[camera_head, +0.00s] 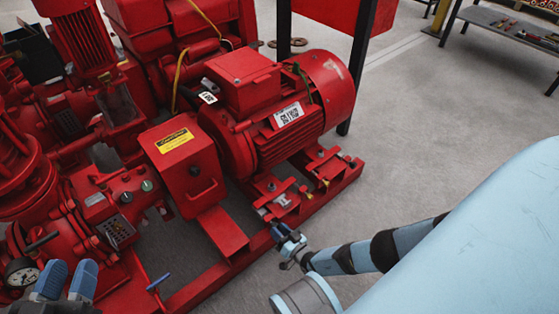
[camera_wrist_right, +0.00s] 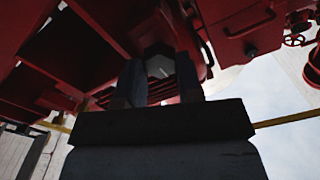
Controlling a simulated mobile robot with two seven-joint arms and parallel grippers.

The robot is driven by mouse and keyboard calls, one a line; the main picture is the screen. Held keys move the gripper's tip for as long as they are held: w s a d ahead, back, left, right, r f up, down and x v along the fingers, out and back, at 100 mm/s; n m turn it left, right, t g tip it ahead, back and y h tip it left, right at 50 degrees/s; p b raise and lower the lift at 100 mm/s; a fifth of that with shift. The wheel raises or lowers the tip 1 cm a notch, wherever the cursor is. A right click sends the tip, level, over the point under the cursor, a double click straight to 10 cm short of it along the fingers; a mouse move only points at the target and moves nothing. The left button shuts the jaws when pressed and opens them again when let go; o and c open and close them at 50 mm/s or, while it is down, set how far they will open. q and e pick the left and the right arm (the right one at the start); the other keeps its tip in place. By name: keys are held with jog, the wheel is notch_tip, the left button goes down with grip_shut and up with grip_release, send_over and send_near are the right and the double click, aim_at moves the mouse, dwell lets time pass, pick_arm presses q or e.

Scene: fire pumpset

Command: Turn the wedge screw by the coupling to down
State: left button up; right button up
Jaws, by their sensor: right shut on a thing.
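The red coupling guard (camera_head: 186,180) with a yellow label stands left of the red motor (camera_head: 280,110). My right gripper (camera_head: 287,238) is at the front edge of the pump base, below the motor's near foot. In the right wrist view its two dark fingers (camera_wrist_right: 160,85) stand on either side of a pale hexagonal head, the wedge screw (camera_wrist_right: 160,64), and are shut on it. In the head view the gripper's fingers hide this screw.
The red base rail (camera_head: 215,275) runs along the front of the pumpset. A pressure gauge (camera_head: 22,272) and a small control panel (camera_head: 117,230) are near my left gripper. The grey floor (camera_head: 440,120) to the right is open. A workbench (camera_head: 500,22) stands at the upper right.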

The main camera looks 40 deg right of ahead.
jog(key=shift+s, duration=0.1)
jog(key=o, duration=0.9)
pick_arm(q)
jog(key=s+n+p, duration=0.1)
jog(key=p, duration=0.1)
jog(key=s+d+n+g+p, duration=0.1)
jog(key=shift+s+d+f+n+y+p, duration=0.1)
jog(key=shift+f+n+y+p, duration=0.2)
jog(key=shift+f+p, duration=0.1)
pick_arm(e)
jog(key=s, duration=0.9)
jog(key=s+d, duration=0.1)
jog(key=s, duration=0.3)
jog(key=shift+s+d, duration=0.1)
jog(key=shift+s, duration=0.3)
pick_arm(q)
jog(key=shift+r, duration=0.25)
